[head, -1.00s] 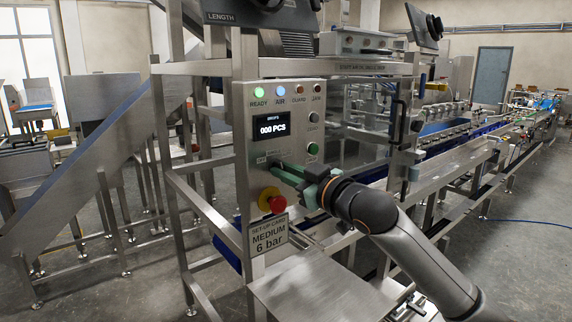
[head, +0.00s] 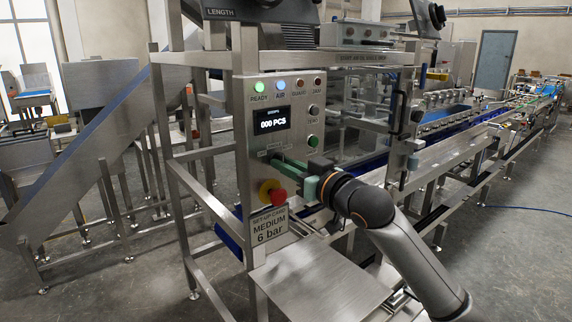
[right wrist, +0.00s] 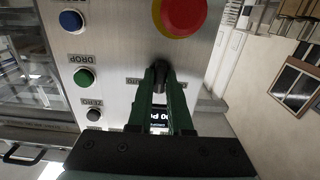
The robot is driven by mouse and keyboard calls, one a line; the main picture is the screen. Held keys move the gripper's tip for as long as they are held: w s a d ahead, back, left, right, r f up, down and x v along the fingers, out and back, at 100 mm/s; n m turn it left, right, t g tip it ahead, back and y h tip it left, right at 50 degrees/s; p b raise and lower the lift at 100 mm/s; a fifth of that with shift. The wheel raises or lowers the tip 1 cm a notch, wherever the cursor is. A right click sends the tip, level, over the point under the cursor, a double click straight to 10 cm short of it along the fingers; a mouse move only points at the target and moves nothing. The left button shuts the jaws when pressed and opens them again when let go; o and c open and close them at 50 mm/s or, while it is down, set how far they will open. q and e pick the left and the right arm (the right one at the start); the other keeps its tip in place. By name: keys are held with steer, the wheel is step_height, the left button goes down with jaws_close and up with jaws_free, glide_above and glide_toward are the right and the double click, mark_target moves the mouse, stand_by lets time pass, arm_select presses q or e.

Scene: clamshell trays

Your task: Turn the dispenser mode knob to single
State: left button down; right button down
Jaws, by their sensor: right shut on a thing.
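The mode knob (right wrist: 160,76) is a small dark knob on the steel control panel (head: 246,130). In the right wrist view it sits between the tips of my right gripper (right wrist: 162,82), whose green fingers are shut on it. In the head view my right gripper (head: 276,160) reaches the panel from the right, and its fingers cover the knob. The word next to the knob is partly hidden, so I cannot read its setting. The panel display (head: 272,119) reads 000 PCS. My left gripper is not in view.
A red emergency stop (head: 278,197) on a yellow base lies just below the knob; it also shows in the right wrist view (right wrist: 182,12). A green button (head: 312,141) and a grey button (head: 313,110) are above right. A steel shelf (head: 318,275) lies below.

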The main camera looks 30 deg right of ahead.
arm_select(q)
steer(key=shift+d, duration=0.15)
arm_select(e)
steer(key=c, duration=0.8)
jaws_free()
steer(key=shift+c, duration=0.2)
arm_select(q)
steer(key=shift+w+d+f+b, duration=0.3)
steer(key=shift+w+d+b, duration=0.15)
steer(key=shift+b, duration=0.55)
arm_select(e)
steer(key=s+d, duration=0.1)
steer(key=s, duration=1.1)
steer(key=shift+s, duration=0.25)
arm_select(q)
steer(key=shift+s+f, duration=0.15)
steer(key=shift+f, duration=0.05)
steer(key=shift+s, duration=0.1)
